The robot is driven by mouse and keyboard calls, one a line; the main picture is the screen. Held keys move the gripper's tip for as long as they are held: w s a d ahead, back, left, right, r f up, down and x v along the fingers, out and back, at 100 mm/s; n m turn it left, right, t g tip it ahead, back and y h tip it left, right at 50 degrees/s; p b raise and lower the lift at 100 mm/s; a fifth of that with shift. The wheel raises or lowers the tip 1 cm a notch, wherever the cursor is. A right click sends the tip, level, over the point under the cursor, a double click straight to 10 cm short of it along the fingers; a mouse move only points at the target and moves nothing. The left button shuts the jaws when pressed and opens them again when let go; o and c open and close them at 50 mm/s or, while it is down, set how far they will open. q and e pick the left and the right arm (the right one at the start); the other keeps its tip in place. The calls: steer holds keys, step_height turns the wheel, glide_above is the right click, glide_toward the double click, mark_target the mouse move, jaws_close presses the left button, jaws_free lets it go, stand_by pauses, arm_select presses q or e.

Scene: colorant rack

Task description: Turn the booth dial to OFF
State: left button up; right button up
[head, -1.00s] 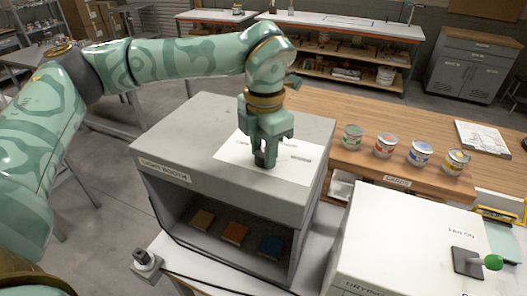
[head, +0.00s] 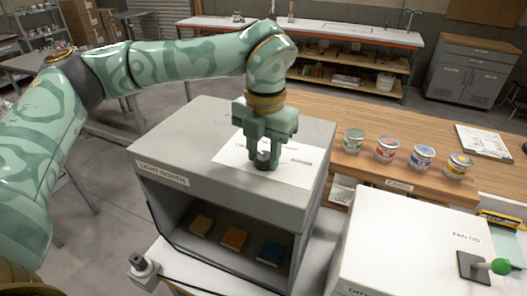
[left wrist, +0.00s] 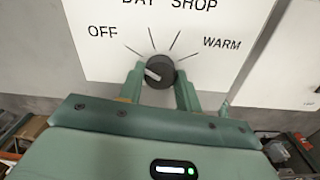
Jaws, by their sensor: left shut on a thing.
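The light booth (head: 160,181) is a grey box with a white dial plate (head: 232,154) on its top. The dial (left wrist: 160,72) is a round black knob with a white pointer mark. In the left wrist view the plate reads OFF at left, DAY and SHOP at top, WARM at right. The pointer mark sits on the knob's left side, toward the OFF side, a little below the OFF tick line. My left gripper (head: 263,158) points down over the plate, its two fingers shut on the dial from either side. My right gripper is out of view.
Several paint cans (head: 387,149) stand on the wooden bench right of the booth. A white cabinet (head: 400,245) with a green-knobbed lever (head: 501,266) is at front right. Coloured panels (head: 235,238) lie inside the open booth front.

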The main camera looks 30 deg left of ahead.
mark_target(265, 156)
arm_select(q)
steer(key=shift+r, duration=0.1)
steer(key=o, duration=1)
step_height(265, 156, up, 16)
steer(key=shift+d+p, duration=0.2)
steer(key=shift+p, duration=0.2)
